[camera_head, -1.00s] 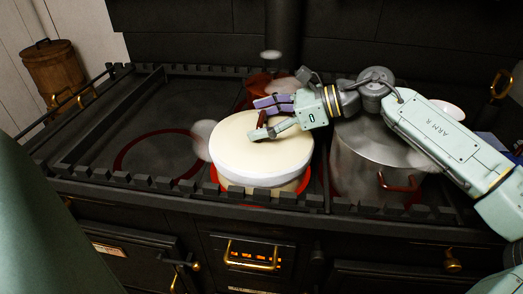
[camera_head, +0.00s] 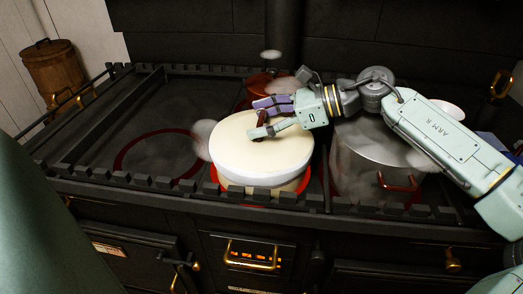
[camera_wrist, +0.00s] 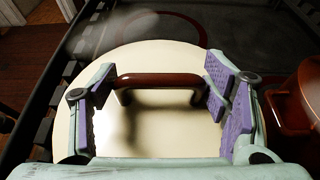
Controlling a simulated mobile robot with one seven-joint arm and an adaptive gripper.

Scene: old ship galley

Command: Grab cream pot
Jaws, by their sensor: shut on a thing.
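The cream pot (camera_head: 240,158) is wide and round with a pale lid. It sits over a red-ringed burner on the stove. My gripper (camera_head: 262,118) reaches in from the right, over the lid. In the wrist view the cream lid (camera_wrist: 160,55) fills the middle, with a dark red-brown bar handle (camera_wrist: 158,80) on it. My gripper's purple-padded fingers (camera_wrist: 160,88) are at the two ends of this handle and are shut on it. In the head view the fingers mostly hide the handle.
A large steel pot (camera_head: 355,165) with red handles stands right of the cream pot, under my arm. A red-brown pot (camera_head: 262,82) is behind. A low notched rail (camera_head: 150,183) edges the stove. The left burner (camera_head: 155,155) is free. Pale steam blurs parts.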

